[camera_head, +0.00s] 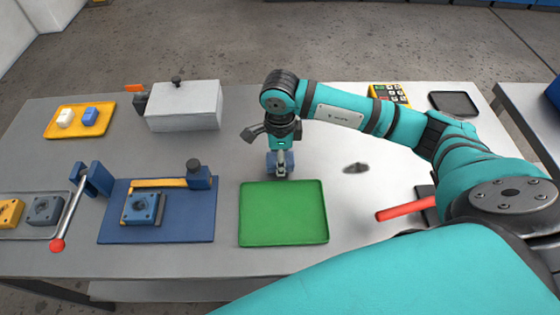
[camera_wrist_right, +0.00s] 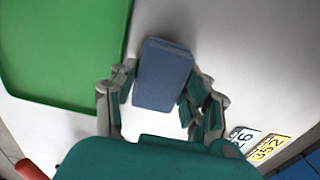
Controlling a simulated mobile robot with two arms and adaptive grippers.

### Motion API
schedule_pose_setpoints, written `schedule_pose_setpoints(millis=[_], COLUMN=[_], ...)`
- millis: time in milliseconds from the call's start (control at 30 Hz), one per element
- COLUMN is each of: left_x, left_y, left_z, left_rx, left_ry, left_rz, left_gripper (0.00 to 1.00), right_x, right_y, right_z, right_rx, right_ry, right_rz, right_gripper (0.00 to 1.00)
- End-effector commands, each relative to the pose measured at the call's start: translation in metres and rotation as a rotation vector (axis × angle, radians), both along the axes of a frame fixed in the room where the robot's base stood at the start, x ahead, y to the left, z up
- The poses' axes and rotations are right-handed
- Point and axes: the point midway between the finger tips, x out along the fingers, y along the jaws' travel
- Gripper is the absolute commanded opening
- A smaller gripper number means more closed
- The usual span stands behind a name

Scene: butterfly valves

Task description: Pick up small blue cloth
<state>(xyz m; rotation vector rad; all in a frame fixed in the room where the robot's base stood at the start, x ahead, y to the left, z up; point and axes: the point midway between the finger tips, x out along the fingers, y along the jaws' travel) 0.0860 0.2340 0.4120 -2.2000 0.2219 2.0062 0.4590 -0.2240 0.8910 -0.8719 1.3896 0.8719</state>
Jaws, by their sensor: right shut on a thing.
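The small blue cloth (camera_head: 271,164) looks like a compact blue-grey block behind the green tray. In the right wrist view the cloth (camera_wrist_right: 163,72) sits between the fingers, with its far end sticking out beyond them. My right gripper (camera_head: 281,172) points down and is shut on it; in the wrist view the gripper (camera_wrist_right: 158,88) has a finger on each side of the cloth. I cannot tell whether the cloth is clear of the table. My left gripper is not in view.
The green tray (camera_head: 283,230) lies just in front of the gripper. A blue fixture plate (camera_head: 180,228) with a valve block is to its left. A grey box (camera_head: 184,108) and a yellow tray (camera_head: 61,128) stand behind. A red handle (camera_head: 405,210) lies right. A dark patch (camera_head: 356,168) shows on the table.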

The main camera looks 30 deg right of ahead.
Motion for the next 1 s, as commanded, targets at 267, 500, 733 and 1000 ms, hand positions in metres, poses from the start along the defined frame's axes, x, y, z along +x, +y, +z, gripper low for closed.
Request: schedule_pose_setpoints(millis=[267, 500, 733, 1000], left_x=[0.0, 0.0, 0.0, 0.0], left_y=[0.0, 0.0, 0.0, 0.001], left_z=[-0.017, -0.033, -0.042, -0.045], left_rx=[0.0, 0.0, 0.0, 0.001], left_ry=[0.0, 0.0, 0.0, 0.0], left_rz=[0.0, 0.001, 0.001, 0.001], left_gripper=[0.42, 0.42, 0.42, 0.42], right_x=[-0.017, -0.059, -0.092, -0.107], right_y=[0.02, 0.066, 0.103, 0.118], right_z=[0.022, 0.028, 0.034, 0.037], right_rx=[0.003, 0.004, 0.002, 0.0], right_ry=[-0.001, -0.003, -0.003, -0.001], right_rz=[0.008, 0.009, 0.006, 0.0], right_gripper=[0.26, 0.26, 0.26, 0.26])
